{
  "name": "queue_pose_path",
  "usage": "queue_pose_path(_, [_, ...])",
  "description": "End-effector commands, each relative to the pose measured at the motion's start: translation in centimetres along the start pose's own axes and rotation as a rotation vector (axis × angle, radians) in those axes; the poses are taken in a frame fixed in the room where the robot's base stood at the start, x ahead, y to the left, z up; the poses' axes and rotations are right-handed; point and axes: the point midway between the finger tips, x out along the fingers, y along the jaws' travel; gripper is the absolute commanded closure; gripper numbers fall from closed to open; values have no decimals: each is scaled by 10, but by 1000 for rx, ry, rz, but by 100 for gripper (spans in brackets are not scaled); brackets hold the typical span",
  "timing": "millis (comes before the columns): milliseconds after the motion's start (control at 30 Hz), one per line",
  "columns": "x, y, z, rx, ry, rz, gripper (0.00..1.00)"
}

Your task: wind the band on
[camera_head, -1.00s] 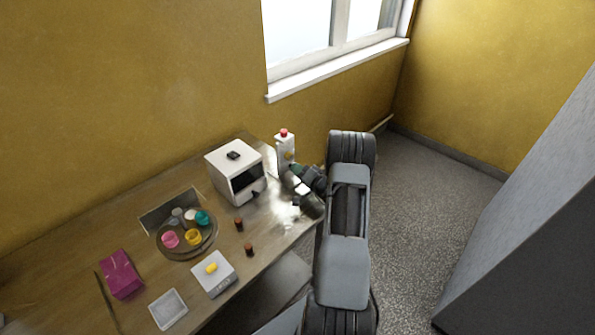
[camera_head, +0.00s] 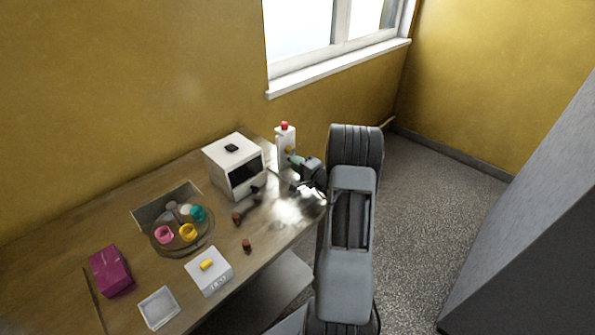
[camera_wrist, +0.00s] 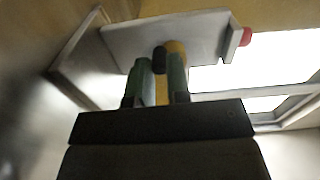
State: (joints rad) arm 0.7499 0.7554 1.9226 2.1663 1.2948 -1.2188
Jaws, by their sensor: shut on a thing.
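A white upright unit (camera_head: 286,140) with a red top (camera_head: 284,126) stands at the table's far right end, by the wall. A yellow knob (camera_head: 289,149) sits on its side. My gripper (camera_head: 295,159) is at this knob, its green fingers pointing at the unit. In the wrist view, my gripper (camera_wrist: 160,64) is shut with the yellow part (camera_wrist: 162,88) between its fingers. A dark round end (camera_wrist: 159,58) shows beside the yellow. The white unit (camera_wrist: 125,38) and its red top (camera_wrist: 246,37) lie behind. I cannot make out a band; the fingers hide part of the grip.
A white box with a dark window (camera_head: 234,165) stands left of the unit. A round tray (camera_head: 162,244) holds several coloured cups.

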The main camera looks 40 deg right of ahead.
Motion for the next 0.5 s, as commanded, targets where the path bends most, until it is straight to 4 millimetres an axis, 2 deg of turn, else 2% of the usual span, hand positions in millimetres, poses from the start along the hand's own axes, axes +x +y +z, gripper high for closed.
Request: queue_pose_path(500, [0,-11,4,490,-3,4,100])
